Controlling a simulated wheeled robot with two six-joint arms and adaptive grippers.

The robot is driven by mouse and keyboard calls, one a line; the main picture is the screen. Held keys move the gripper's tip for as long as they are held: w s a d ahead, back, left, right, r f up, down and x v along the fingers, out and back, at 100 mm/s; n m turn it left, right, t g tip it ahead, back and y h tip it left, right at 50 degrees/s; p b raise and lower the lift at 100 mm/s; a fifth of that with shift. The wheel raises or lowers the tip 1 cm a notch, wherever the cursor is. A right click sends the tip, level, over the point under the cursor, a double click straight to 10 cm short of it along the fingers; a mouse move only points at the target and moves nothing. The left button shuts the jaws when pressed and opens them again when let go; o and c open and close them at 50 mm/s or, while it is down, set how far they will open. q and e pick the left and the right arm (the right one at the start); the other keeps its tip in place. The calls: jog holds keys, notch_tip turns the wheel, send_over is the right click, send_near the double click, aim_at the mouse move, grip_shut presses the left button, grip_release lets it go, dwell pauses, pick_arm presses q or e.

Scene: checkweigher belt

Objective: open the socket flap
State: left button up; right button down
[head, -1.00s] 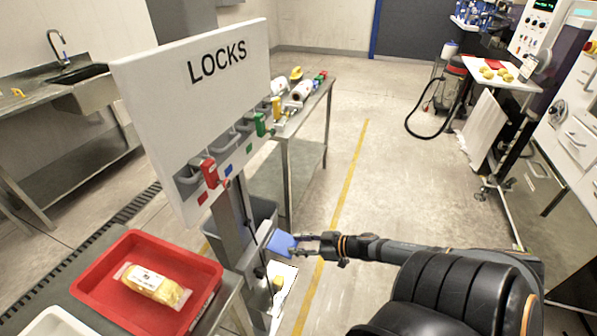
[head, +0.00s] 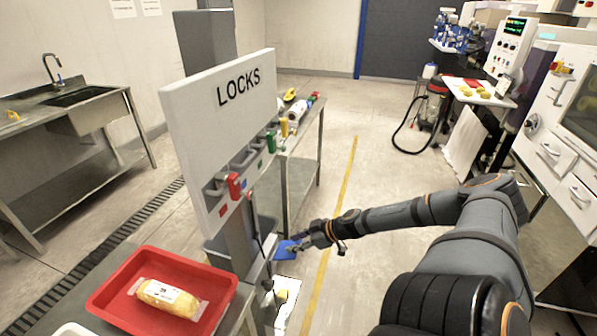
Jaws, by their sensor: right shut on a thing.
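The blue socket flap (head: 285,251) is low on the right side of the grey post under the LOCKS board. It stands out from the post, tilted. My right gripper (head: 298,246) comes in from the right and is shut on the flap's outer edge. The fingertips are small and partly merge with the flap. The socket behind the flap cannot be made out. My left gripper is not in view.
The white LOCKS board (head: 222,120) carries red, blue and green locks above the flap. A red tray (head: 225,308) with a wrapped pack (head: 165,297) is at lower left. A steel table (head: 304,150) stands behind the board. Open floor lies to the right, with a yellow line.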

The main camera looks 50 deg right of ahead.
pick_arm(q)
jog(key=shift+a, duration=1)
pick_arm(e)
jog(key=shift+w+a+r+g+h, duration=0.15)
jog(key=shift+w+r+g+h, duration=0.2)
jog(key=shift+g, duration=0.15)
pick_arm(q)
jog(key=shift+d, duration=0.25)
pick_arm(e)
jog(key=shift+f, duration=0.1)
jog(key=c, duration=0.8)
grip_release()
jog(key=shift+c, duration=0.2)
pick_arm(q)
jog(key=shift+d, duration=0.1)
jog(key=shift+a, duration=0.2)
